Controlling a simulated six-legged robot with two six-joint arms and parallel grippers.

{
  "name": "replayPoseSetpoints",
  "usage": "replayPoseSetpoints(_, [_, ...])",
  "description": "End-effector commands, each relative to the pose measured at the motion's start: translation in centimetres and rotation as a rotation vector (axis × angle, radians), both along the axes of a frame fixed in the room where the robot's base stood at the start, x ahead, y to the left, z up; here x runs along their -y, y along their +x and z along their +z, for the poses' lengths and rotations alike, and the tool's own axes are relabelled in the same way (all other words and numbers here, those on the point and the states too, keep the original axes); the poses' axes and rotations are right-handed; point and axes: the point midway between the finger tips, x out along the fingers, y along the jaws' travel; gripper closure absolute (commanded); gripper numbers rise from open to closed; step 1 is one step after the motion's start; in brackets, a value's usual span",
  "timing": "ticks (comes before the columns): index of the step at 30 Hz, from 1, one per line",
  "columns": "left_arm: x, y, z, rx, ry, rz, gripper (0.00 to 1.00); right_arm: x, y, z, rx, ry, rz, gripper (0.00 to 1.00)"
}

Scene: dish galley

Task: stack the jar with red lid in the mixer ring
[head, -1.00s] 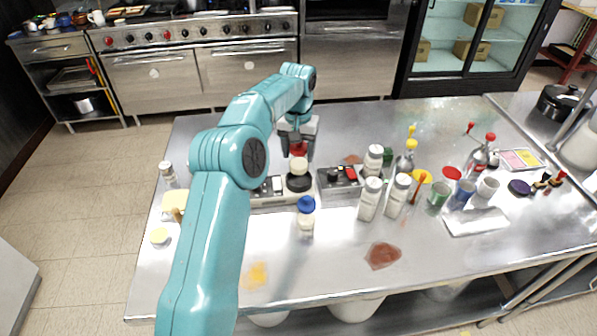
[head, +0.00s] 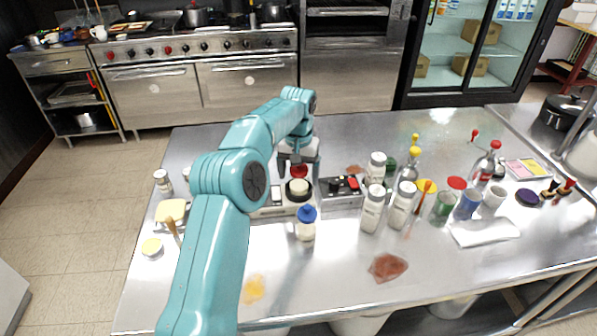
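The jar with red lid (head: 299,187) has a cream body and stands upright below my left gripper. The black mixer ring (head: 292,198) is on the light-coloured mixer base on the table. The jar's lower part shows inside the ring's outline; whether it rests on the bottom I cannot tell. My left gripper (head: 299,168) points down from above with its dark fingers around the red lid, shut on the jar. The fingertips are small and partly hidden. My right gripper is not in view.
A blue-capped jar (head: 306,226) stands just in front of the mixer. A red-brown spill (head: 388,267) lies near the front. The table's back middle is clear.

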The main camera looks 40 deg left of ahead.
Motion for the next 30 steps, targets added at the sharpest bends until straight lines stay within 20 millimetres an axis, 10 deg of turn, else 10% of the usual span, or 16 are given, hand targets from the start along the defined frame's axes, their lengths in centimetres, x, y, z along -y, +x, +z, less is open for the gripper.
replayPoseSetpoints(11, [0.0,0.0,1.0,0.001,0.000,0.000,0.15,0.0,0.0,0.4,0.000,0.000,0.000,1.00])
replayPoseSetpoints(30, [0.0,0.0,12.7,0.000,0.000,-0.001,0.15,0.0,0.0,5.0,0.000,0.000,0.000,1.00])
